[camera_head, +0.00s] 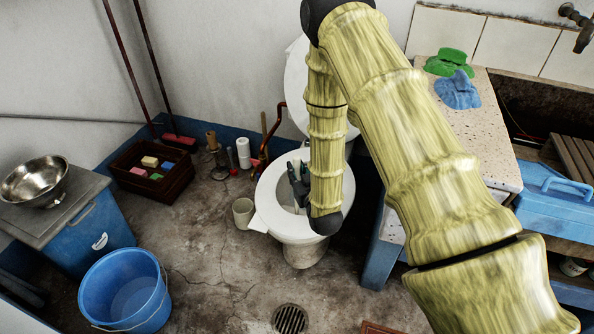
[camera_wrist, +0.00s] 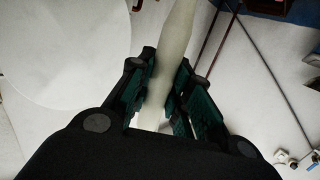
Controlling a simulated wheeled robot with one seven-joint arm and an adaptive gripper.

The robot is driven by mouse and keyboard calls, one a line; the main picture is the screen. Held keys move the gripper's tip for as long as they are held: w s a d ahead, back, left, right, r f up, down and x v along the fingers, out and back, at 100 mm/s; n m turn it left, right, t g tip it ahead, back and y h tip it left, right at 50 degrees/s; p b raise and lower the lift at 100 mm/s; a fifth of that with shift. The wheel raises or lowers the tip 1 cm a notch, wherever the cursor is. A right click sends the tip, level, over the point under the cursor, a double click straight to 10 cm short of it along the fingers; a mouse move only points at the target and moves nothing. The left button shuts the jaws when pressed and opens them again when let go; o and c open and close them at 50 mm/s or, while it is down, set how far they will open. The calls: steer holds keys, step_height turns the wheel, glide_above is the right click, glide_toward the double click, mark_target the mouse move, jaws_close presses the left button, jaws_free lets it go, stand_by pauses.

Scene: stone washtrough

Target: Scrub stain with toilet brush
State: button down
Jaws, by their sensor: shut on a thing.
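The toilet (camera_head: 264,205) stands in the middle of the head view, its lid (camera_head: 297,80) raised and partly hidden by my arm. My gripper (camera_head: 297,178) is over the bowl opening, pointing down at a tilt. In the wrist view my gripper (camera_wrist: 160,92) is shut on the pale, smooth handle of the toilet brush (camera_wrist: 174,45), which runs between the green-padded fingers. The brush head is not in sight in either view. The stain is not in sight; the bowl's inside is mostly hidden by my gripper and arm.
A beige cup (camera_head: 243,212) stands left of the toilet. A blue bucket (camera_head: 125,290), a dark crate (camera_head: 150,172) and a blue box with a metal bowl (camera_head: 36,180) are further left. A speckled counter (camera_head: 470,140) stands close at right. The floor before the toilet is clear around a drain (camera_head: 289,318).

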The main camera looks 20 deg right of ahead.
steer(key=shift+s+d, duration=0.1)
steer(key=shift+s+d, duration=0.65)
steer(key=shift+d, duration=0.15)
steer(key=shift+w, duration=0.1)
steer(key=shift+w+d, duration=1.65)
steer(key=shift+w, duration=0.3)
steer(key=shift+w+a, duration=0.75)
steer(key=shift+a, duration=0.2)
steer(key=shift+w+a, duration=0.75)
steer(key=shift+a, duration=0.15)
